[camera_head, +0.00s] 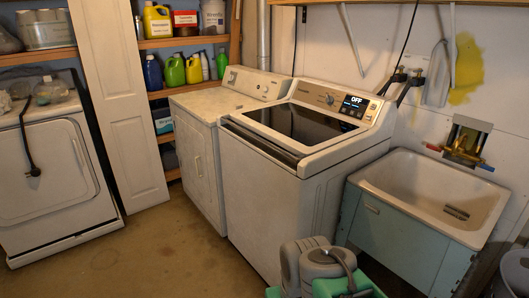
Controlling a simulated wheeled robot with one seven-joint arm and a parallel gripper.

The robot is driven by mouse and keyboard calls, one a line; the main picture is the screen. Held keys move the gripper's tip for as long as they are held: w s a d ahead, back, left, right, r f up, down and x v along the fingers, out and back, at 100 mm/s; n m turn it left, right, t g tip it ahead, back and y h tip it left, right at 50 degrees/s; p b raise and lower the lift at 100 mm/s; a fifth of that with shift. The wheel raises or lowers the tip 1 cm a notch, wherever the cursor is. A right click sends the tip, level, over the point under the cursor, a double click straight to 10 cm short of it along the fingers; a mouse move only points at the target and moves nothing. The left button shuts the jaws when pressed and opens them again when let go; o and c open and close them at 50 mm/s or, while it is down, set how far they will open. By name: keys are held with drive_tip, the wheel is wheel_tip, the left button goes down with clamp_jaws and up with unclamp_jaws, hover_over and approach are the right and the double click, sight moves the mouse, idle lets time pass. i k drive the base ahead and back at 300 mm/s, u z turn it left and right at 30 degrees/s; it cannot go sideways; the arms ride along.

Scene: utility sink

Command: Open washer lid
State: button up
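The washer (285,205) is a white top-loader in the middle of the head view. Its lid (303,124) is a dark glass panel in a white frame and lies shut, flat on the top. A dark strip (262,139) runs along the lid's front edge. The control panel (345,102) behind it has a knob and a display reading OFF. Grey and green parts of my arm (318,265) show at the bottom, in front of the washer and low. I see no gripper fingers, and nothing of mine touches the lid.
A white dryer-like machine (207,150) stands close at the washer's left. A utility sink (430,195) on a teal cabinet stands at its right. Another white appliance (50,180) and a folding door (120,100) are at left. Bare floor (165,240) lies at front left.

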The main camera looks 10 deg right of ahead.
sight(304, 131)
drive_tip(key=u, duration=1.05)
drive_tip(key=i, duration=1.85)
drive_tip(key=z, duration=0.9)
